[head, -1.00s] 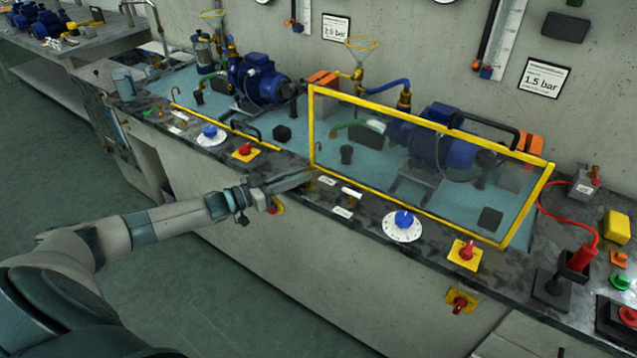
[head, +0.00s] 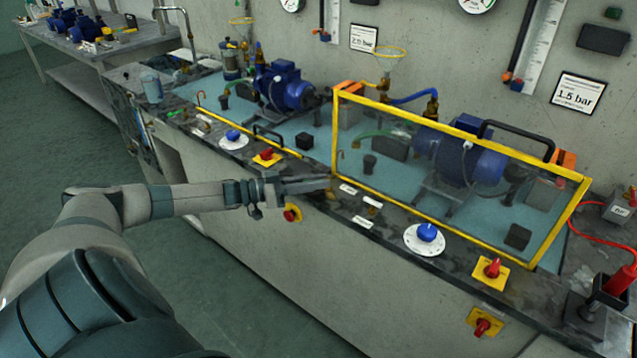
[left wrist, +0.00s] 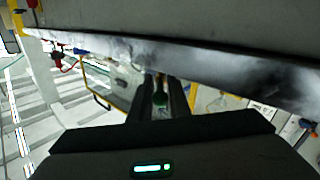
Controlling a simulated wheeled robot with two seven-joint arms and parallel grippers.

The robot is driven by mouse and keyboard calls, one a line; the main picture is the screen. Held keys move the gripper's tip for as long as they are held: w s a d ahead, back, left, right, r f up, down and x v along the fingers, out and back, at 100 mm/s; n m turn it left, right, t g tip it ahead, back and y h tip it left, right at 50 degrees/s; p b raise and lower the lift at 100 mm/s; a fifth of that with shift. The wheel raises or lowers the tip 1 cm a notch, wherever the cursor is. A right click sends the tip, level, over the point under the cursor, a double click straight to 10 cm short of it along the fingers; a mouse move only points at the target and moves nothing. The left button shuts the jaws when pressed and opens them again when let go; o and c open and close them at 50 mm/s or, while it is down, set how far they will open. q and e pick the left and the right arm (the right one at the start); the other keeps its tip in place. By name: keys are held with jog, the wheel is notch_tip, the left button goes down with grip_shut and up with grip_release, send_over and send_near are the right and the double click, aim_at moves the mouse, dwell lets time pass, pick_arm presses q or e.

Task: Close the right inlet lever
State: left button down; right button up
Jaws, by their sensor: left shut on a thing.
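A white bar-shaped handle (head: 372,201) lies a little to the right on the ledge. My right gripper is not in view.
A yellow-framed clear guard (head: 430,125) stands behind the ledge, over the right blue pump (head: 470,160). A blue-knobbed dial (head: 427,233) and a red switch on a yellow plate (head: 492,268) lie to the right. Open floor is at the left.

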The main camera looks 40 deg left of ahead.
pick_arm(q)
jog(key=c, duration=1.9)
grip_release()
jog(key=shift+o, duration=0.2)
jog(key=shift+s+a, duration=0.1)
jog(key=shift+a, duration=0.05)
jog(key=shift+s+a+f, duration=0.1)
jog(key=shift+s+a, duration=0.15)
jog(key=shift+s, duration=0.2)
jog(key=v, duration=1.6)
jog(key=shift+b, duration=0.45)
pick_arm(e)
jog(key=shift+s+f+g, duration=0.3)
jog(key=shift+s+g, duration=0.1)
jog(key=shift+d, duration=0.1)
